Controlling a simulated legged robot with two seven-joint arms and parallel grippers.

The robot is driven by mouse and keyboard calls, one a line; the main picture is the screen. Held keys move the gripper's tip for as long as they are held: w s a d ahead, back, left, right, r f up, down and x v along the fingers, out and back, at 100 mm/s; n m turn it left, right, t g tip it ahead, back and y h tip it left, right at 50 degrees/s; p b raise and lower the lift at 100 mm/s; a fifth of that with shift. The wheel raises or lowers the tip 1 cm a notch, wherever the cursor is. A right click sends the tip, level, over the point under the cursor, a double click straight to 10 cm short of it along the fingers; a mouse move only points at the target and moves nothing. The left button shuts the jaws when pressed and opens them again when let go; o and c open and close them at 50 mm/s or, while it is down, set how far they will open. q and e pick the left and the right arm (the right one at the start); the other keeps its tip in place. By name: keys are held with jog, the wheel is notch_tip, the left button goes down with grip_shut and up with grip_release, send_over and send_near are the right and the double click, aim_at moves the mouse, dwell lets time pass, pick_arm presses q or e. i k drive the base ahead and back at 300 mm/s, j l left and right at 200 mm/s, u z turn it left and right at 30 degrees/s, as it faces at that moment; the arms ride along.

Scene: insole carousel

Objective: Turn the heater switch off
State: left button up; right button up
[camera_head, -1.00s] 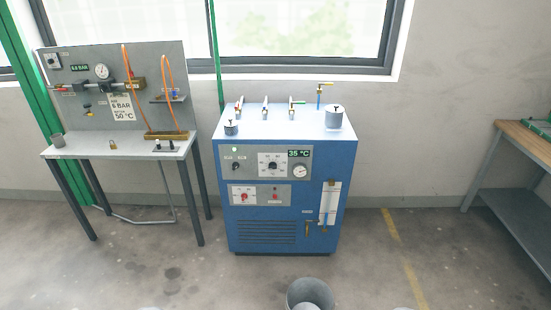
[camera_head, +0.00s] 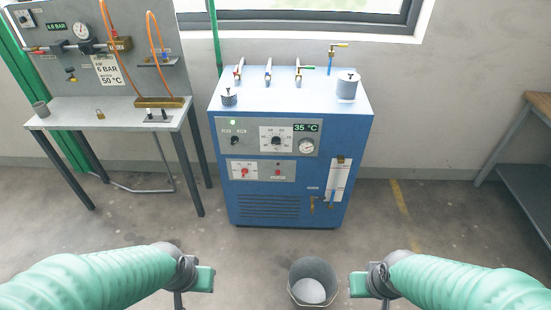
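The blue heater cabinet (camera_head: 338,145) stands in the middle of the view against the wall. Its upper grey panel has a lit green lamp (camera_head: 233,122), a black rotary switch (camera_head: 235,141), a dial knob (camera_head: 276,141), a round gauge (camera_head: 306,146) and a green 35 °C display (camera_head: 306,128). The lower panel has a red knob (camera_head: 243,172) and a red button (camera_head: 278,171). The labels are too small to read, so I cannot tell which one is the heater switch. My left gripper (camera_head: 190,288) and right gripper (camera_head: 366,286) are low in front, apart from the cabinet; their fingers are unclear.
A grey bucket (camera_head: 333,289) stands on the floor between my grippers. A grey bench (camera_head: 70,112) with gauges and orange hoses is at left. A wooden-topped table (camera_head: 541,101) is at right. Valves and a canister (camera_head: 347,88) top the cabinet.

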aim_at(234, 139)
jog(key=i+j+u, duration=0.8)
jog(key=i+u, duration=0.25)
jog(key=k, duration=0.1)
